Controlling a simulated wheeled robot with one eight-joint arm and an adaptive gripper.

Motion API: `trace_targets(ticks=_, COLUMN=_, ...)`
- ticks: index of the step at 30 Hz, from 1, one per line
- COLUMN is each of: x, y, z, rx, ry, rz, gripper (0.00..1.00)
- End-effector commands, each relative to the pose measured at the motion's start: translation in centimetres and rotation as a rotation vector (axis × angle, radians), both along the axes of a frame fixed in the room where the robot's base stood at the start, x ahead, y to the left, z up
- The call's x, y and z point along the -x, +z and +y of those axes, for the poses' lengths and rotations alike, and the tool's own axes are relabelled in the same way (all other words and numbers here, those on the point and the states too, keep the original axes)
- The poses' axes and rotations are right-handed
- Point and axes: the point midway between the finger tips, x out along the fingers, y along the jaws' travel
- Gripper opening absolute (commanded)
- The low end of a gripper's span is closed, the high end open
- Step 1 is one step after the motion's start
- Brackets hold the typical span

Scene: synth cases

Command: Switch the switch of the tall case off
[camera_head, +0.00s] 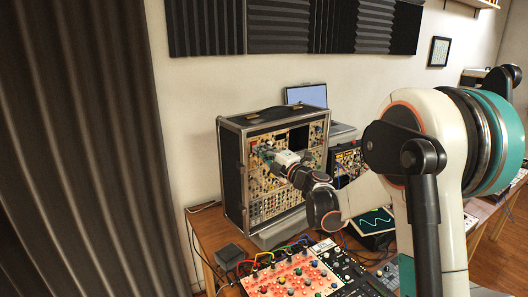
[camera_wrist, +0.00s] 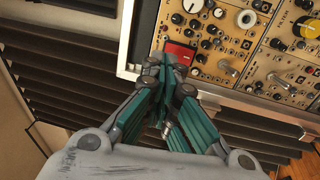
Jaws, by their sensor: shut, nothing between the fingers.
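The tall case (camera_head: 232,178) is a black upright case with metal edges and a beige panel full of knobs and cables. A red switch (camera_wrist: 184,47) sits near the panel's edge. My gripper (camera_wrist: 168,60) is shut and empty, with its teal fingertips right at the switch's lower left. The fingers partly hide the switch, and I cannot tell whether they touch it. In the head view my gripper (camera_head: 264,151) is at the panel's upper left.
A laptop (camera_head: 307,95) stands behind the case. A smaller black case (camera_head: 345,160) is to its right. A small grey box (camera_head: 229,256) is at the table's left.

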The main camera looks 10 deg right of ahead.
Motion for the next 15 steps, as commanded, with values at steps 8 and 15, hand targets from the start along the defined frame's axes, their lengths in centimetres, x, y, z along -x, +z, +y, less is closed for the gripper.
trace_targets(ticks=8, x=4.2, y=0.7, z=-1.9, rx=0.001, ry=-0.002, rz=0.000, gripper=0.00)
trace_targets(ticks=15, x=7.7, y=1.1, z=-3.7, rx=0.000, ry=-0.003, rz=0.000, gripper=0.00)
